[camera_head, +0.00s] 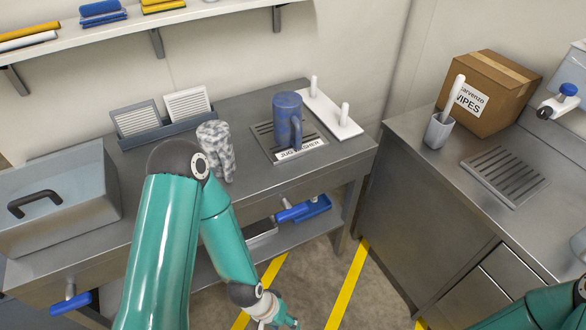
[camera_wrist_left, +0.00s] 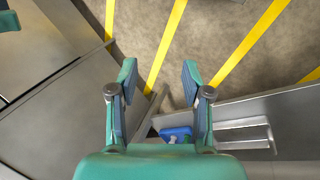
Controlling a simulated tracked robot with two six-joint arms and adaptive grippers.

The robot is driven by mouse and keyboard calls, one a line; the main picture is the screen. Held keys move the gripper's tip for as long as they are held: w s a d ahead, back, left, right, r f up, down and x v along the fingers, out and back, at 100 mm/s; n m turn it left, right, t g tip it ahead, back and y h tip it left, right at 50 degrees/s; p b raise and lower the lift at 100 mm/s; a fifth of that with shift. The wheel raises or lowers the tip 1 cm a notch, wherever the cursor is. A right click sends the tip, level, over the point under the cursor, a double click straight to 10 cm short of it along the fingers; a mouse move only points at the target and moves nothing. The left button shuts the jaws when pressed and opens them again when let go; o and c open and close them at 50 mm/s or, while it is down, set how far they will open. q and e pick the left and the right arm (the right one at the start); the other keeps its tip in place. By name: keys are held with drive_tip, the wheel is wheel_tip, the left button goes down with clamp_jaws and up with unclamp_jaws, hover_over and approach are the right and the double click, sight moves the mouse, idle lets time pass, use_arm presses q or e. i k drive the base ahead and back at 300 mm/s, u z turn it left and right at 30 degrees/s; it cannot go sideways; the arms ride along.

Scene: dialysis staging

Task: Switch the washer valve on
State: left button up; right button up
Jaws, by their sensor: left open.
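A valve with a blue lever handle (camera_head: 294,213) sits under the front edge of the steel table, below the drain plate labelled JUG WASHER (camera_head: 302,154). The lever points sideways, roughly along the table front. My left gripper (camera_head: 277,318) is low in front of the table, nearer to me than the valve and apart from it. In the left wrist view the left gripper (camera_wrist_left: 159,77) is open, with nothing between its fingers. A blue item (camera_wrist_left: 176,134) shows below the fingers there; I cannot tell whether it is the lever. My right gripper is out of view.
A blue jug (camera_head: 287,118) stands on the drain plate. A second blue-handled valve (camera_head: 70,303) is at the lower left. The yellow-striped floor (camera_head: 318,262) is clear.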

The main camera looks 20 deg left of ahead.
sight(291, 211)
drive_tip(key=k, duration=1.3)
drive_tip(key=u, duration=0.35)
drive_tip(key=i, duration=1.65)
drive_tip(key=z, duration=0.45)
